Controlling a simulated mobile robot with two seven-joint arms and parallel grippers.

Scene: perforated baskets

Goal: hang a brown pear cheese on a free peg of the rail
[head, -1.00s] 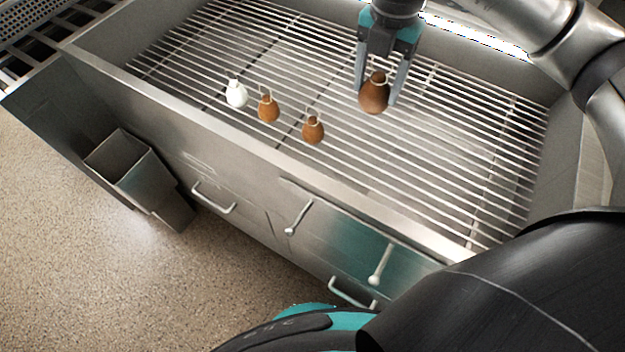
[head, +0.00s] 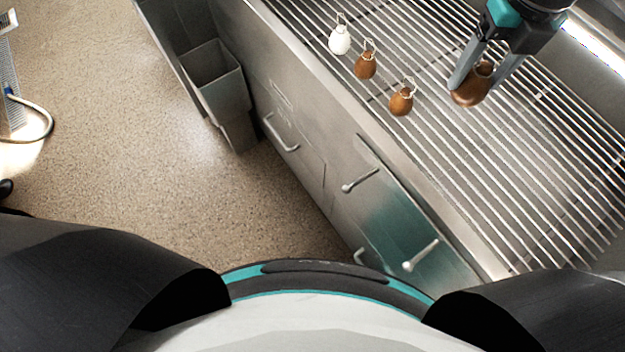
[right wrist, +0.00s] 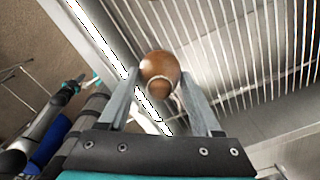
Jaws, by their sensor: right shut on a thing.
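My right gripper (head: 477,80) is shut on a brown pear cheese (head: 470,92) above the metal grate (head: 540,165). In the right wrist view this cheese (right wrist: 159,64) sits between the two fingertips, with a pale cord loop around its narrow part. Two other brown pear cheeses with cord loops, one (head: 366,67) nearer the white one and one (head: 401,103) closer to my gripper, are on the grate. The rail and its pegs are not visible. My left gripper is out of view.
A white pear cheese (head: 340,41) is in line with the brown ones. The grate lies in a steel basin with a raised front edge (head: 385,130). Handles (head: 421,255) stick out from its front. A steel bin (head: 219,90) hangs on the left; speckled floor (head: 160,140) is clear.

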